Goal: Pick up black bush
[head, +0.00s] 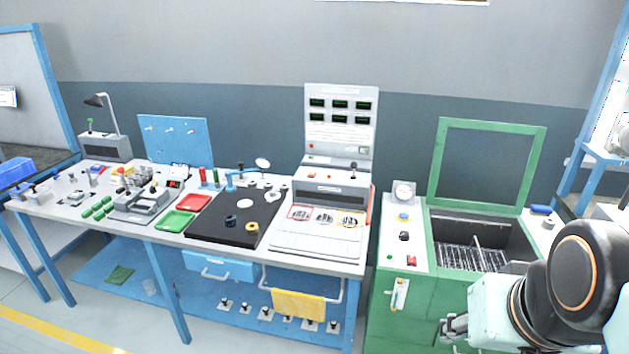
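A small black ring-shaped part (231,220), which looks like the black bush, lies on the dark mat (208,229) on the workbench. A yellow ring (251,226) lies to its right and a pale disc (245,203) lies behind it on the same mat. My gripper (450,328) is at the lower right, in front of the green machine, well away from the bush. Its fingers are small and point left. I cannot tell whether they are apart, and I see nothing clearly held in them.
The green machine (389,310) with an open lid stands right of the bench. A grey instrument unit (331,186) stands right of the mat. Red (195,202) and green (176,221) trays and several small tools lie left of it. A yellow cloth (298,304) hangs on the front rail.

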